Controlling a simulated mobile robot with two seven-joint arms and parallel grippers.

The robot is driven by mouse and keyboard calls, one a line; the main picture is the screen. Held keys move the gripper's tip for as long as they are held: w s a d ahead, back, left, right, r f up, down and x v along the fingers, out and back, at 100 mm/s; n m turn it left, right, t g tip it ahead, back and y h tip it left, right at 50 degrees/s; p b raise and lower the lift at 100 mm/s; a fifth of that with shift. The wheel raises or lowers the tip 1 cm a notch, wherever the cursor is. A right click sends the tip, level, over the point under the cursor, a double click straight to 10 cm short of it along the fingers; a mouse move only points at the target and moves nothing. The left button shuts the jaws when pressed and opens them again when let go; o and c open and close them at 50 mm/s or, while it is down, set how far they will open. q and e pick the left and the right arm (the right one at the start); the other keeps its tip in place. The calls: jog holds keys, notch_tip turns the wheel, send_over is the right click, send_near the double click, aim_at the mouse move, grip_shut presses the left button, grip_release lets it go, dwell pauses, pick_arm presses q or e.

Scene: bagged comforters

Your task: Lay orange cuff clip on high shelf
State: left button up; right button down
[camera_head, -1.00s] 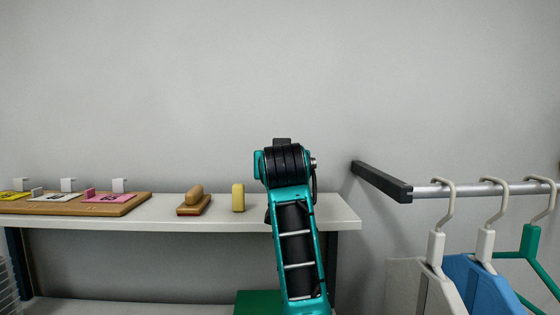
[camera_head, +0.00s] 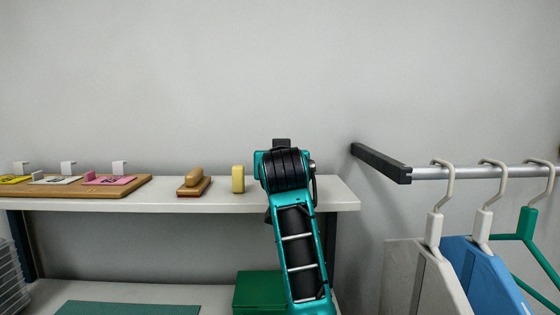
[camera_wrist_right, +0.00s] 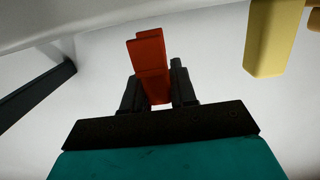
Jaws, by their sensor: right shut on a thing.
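The orange cuff clip (camera_wrist_right: 150,65) stands between the two dark fingers of my right gripper (camera_wrist_right: 154,84) in the right wrist view, and the gripper is shut on it. The high shelf (camera_head: 325,195) is a white board across the left and middle of the head view; a pale edge, apparently of this shelf, shows at the top left of the wrist view. My right arm's teal and black links rise in front of the shelf's right end and hide part of it. The clip and right fingertips do not show in the head view. My left gripper is in neither view.
On the shelf are a yellow block (camera_head: 238,179), a wooden-handled brush (camera_head: 193,183) and a wooden board (camera_head: 110,190) with coloured cards. A green box (camera_head: 258,291) and green mat (camera_head: 130,309) lie below. At right, a rail (camera_head: 475,172) carries hangers. The shelf's right end looks bare.

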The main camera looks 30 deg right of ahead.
jog(key=shift+f, duration=0.6)
jog(key=shift+c, duration=0.9)
grip_release()
jog(key=shift+s+r, duration=0.1)
jog(key=shift+s+a+r, duration=0.4)
jog(key=shift+s+a, duration=0.05)
jog(key=shift+s, duration=0.2)
jog(key=shift+s+a+r, duration=0.4)
jog(key=shift+s+r, duration=0.05)
jog(key=shift+s, duration=0.25)
jog(key=shift+s+a+r, duration=0.4)
jog(key=shift+s+a, duration=0.05)
jog(key=shift+s, duration=0.2)
jog(key=v, duration=1.3)
jog(key=shift+d, duration=0.1)
